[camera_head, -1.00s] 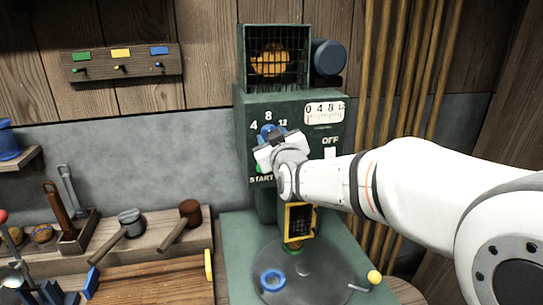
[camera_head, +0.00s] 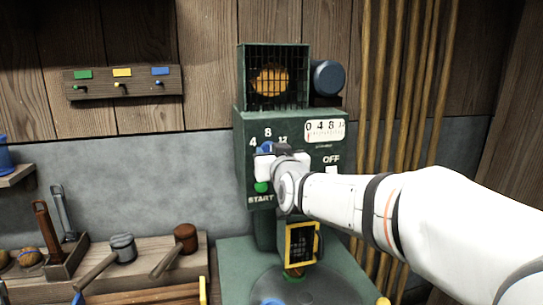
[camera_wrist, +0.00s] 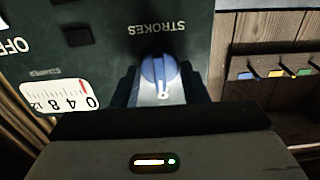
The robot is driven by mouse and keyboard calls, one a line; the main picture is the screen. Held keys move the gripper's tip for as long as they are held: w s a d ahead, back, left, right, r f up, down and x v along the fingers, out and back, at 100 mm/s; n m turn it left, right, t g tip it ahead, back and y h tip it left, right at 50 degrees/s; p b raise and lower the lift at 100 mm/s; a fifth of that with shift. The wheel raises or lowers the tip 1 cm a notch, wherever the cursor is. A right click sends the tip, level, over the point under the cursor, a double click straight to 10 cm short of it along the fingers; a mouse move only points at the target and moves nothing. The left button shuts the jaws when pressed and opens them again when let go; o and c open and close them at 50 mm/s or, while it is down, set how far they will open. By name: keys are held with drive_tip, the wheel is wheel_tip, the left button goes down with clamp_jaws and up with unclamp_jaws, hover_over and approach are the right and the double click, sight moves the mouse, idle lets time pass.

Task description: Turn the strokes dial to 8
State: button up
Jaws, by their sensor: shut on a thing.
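The blue strokes dial (camera_head: 266,147) sits on the front of the green machine (camera_head: 243,130), below the printed 4, 8 and 12. My gripper (camera_head: 272,162) is at the dial, and its body hides the dial's lower part. In the wrist view, which is upside down, the blue dial (camera_wrist: 159,70) sits between the two dark fingers, which are shut on it. The STROKES label is above it and an 8 is just below. A pale mark on the dial appears to run toward the 8.
A green START button (camera_head: 261,187) lies just below my gripper. A white gauge (camera_head: 324,131) and the OFF label are to the right. A yellow-framed grille (camera_head: 301,243) is below. Mallets (camera_head: 122,248) lie on the bench at left; wooden poles (camera_head: 395,100) stand at right.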

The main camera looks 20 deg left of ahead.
drive_tip(key=o, duration=1)
drive_tip(key=shift+c, duration=0.2)
drive_tip(key=v, duration=0.8)
drive_tip(key=shift+b, duration=0.3)
drive_tip(key=shift+w, duration=0.1)
